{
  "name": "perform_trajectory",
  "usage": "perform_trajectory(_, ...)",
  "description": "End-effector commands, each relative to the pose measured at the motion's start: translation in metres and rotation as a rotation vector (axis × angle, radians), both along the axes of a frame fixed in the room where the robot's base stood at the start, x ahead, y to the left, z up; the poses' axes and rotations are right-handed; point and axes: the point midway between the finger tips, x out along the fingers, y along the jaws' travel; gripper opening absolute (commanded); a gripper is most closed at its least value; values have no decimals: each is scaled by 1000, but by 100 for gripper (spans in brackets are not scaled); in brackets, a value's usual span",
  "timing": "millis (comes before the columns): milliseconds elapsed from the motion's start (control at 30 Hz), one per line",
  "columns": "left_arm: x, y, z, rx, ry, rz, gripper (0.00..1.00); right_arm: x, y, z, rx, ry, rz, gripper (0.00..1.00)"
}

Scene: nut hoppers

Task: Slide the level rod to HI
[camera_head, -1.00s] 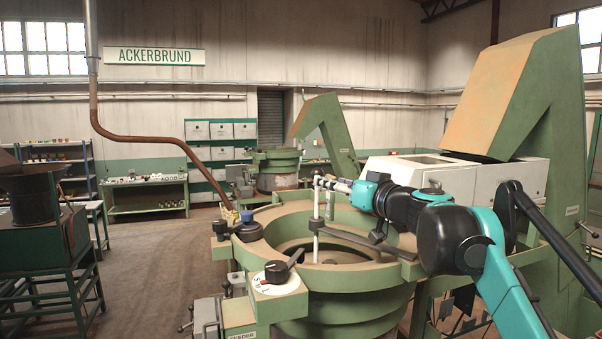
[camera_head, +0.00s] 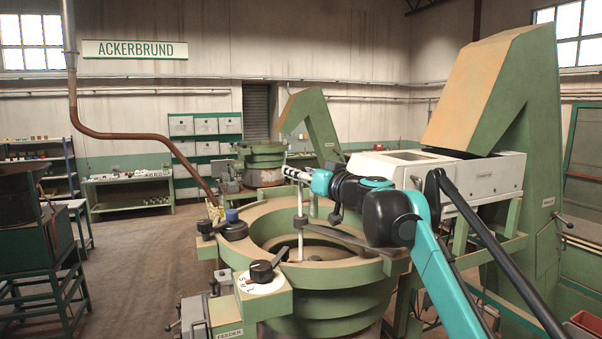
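No HI mark is readable. My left gripper is out of view.
A black knob on a white dial (camera_head: 262,278) sits at the bowl's front left. A blue-topped knob (camera_head: 233,226) stands on the rim. A big green hopper with a tan slope (camera_head: 475,90) rises at the right. Open floor (camera_head: 140,260) lies to the left.

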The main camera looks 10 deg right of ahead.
Motion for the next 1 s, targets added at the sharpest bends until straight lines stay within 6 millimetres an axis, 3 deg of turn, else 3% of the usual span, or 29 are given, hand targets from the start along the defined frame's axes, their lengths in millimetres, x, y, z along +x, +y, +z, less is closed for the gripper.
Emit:
perform_trajectory(33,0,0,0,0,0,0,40,0,0,0,0,0,0,36)
perform_trajectory(167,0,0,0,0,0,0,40,0,0,0,0,0,0,1)
perform_trajectory(200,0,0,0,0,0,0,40,0,0,0,0,0,0,0)
perform_trajectory(467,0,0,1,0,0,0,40,0,0,1,0,0,0,0)
perform_trajectory(767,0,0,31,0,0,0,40,0,0,35,0,0,0,0)
perform_trajectory(1000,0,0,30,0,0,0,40,0,0,36,3,-1,-1,0)
